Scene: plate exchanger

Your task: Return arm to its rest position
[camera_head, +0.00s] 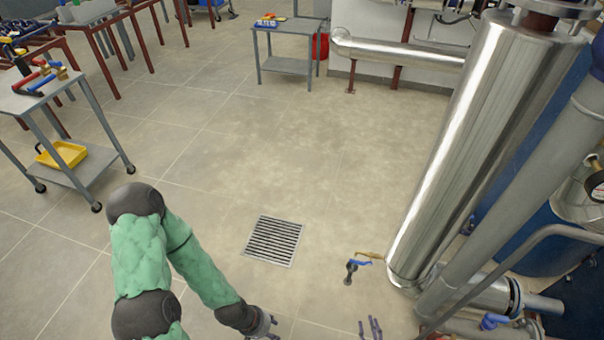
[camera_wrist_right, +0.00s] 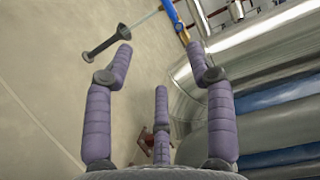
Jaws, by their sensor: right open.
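My left arm, in green sleeves, reaches down to the bottom of the head view. Its left gripper (camera_head: 266,326) is at the lower edge, partly cut off, and its finger opening is unclear. Only the purple fingertips of my right gripper (camera_head: 371,327) show at the bottom edge. In the right wrist view, the right gripper (camera_wrist_right: 163,62) has its fingers spread with nothing between them. The blue handle also shows beyond the fingers in the wrist view (camera_wrist_right: 173,14).
A tall shiny metal cylinder (camera_head: 478,140) and grey pipes (camera_head: 530,175) crowd the right side. A grey cart (camera_head: 72,180) with a yellow tray (camera_head: 62,154) stands left. A small table (camera_head: 287,66) is at the back. A floor grate (camera_head: 273,240) lies in open tiled floor.

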